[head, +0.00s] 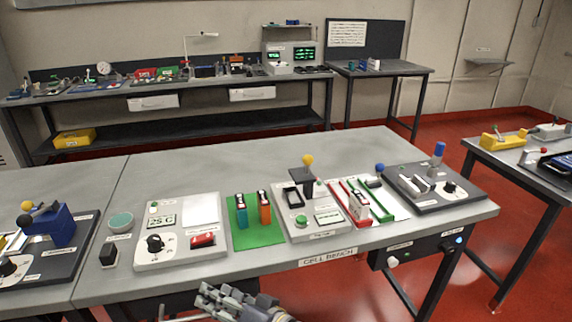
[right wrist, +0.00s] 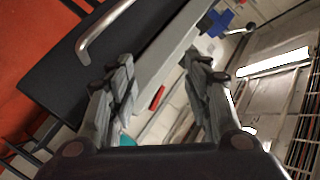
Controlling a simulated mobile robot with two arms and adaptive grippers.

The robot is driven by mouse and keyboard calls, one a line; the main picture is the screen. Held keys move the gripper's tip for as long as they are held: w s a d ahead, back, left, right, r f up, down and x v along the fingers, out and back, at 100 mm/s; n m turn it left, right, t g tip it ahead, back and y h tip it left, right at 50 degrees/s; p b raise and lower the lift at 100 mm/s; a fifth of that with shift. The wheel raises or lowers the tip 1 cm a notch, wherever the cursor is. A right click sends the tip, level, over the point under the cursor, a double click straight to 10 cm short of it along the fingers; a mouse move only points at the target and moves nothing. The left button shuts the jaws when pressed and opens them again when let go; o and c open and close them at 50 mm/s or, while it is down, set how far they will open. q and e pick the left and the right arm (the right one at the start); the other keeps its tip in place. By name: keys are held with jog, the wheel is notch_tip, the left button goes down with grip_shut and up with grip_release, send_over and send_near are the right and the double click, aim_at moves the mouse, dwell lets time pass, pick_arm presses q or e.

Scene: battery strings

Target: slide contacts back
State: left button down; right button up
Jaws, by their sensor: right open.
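The cell bench (head: 330,262) holds a row of fixtures. At its right end a dark fixture (head: 455,203) carries a blue-topped upright handle (head: 439,150), pale blocks (head: 417,180) and a round dial. Left of it a white tray (head: 397,209) holds red and green channels with cells, and a blue ball knob (head: 379,168) stands behind. A press with a yellow ball knob (head: 308,160) stands mid-bench. I cannot tell which parts are the contacts. My right gripper (head: 206,300) is open and empty, below the bench's front edge; its spread fingers show in the right wrist view (right wrist: 160,68). My left gripper is not in view.
A green mat (head: 267,236) holds a teal and an orange cell. Left of it are a meter panel (head: 180,252), a small black block (head: 109,255) and a teal bowl (head: 121,221). A blue-framed fixture (head: 60,224) stands far left. The bench's back strip is clear.

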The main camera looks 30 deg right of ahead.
aim_at(306, 162)
jog(key=w+d+r+m+t+h, duration=0.4)
jog(key=d+r+m+t+h, duration=0.15)
jog(key=r+m, duration=0.5)
jog(key=w+d+r+m+t+h, duration=0.45)
jog(key=d+r+m+h, duration=0.2)
jog(key=r+m, duration=0.45)
jog(key=w+d+f+m+g+h, duration=0.2)
jog(key=w+d+m+g+h, duration=0.1)
jog(key=d+m, duration=0.3)
jog(key=w+d+f+m+g+h, duration=0.2)
jog(key=w+d+m+g, duration=0.2)
jog(key=d, duration=0.4)
jog(key=w+d+f+m+g+h+p, duration=0.1)
jog(key=w+d+f+m+g+h, duration=0.1)
jog(key=d+m, duration=0.5)
jog(key=shift+w+d+f+m+g+h, duration=0.15)
jog(key=shift+w+m+g+h, duration=0.1)
jog(key=shift+w+g+h, duration=0.35)
jog(key=shift+w+d+f+m+g+h, duration=0.1)
jog(key=shift+w+m+g+h, duration=0.2)
jog(key=shift+g, duration=0.5)
